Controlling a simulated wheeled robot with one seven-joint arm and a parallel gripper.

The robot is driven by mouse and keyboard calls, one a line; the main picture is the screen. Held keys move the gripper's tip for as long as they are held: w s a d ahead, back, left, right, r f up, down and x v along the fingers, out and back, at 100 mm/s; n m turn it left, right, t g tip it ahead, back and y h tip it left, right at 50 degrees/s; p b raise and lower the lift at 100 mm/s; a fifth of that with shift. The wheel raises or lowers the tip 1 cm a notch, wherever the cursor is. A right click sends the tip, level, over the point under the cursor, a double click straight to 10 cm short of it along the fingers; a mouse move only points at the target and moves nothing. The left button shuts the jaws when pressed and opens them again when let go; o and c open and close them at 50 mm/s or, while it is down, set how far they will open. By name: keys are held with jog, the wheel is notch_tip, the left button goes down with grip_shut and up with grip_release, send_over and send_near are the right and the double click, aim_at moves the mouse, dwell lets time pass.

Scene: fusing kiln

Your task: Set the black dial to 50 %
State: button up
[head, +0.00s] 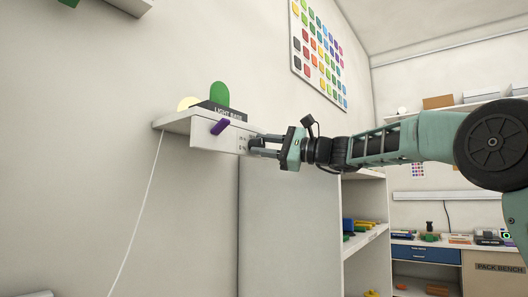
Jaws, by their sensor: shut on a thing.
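A white control box (207,135) sticks out from the wall under a small shelf. My gripper (254,146) reaches it from the right, with its two dark fingers at the right end of the box's front face. The fingers are shut on the black dial there. The fingers hide most or all of the dial, so its pointer and setting cannot be read. Small dark marks (242,142) show on the box face just left of the fingertips.
A "LIGHT BASE" sign (228,112), a green rounded piece (219,93) and a pale dome (187,103) stand above. A white cord (143,205) hangs down at left. Shelving (361,245) stands below my arm.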

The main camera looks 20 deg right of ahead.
jog(key=shift+f+m, duration=0.1)
jog(key=shift+m, duration=0.3)
jog(key=o, duration=1)
jog(key=shift+c, duration=0.2)
jog(key=shift+d, duration=0.1)
jog(key=b+v, duration=0.4)
jog(key=v, duration=1.3)
jog(key=shift+s+f, duration=0.1)
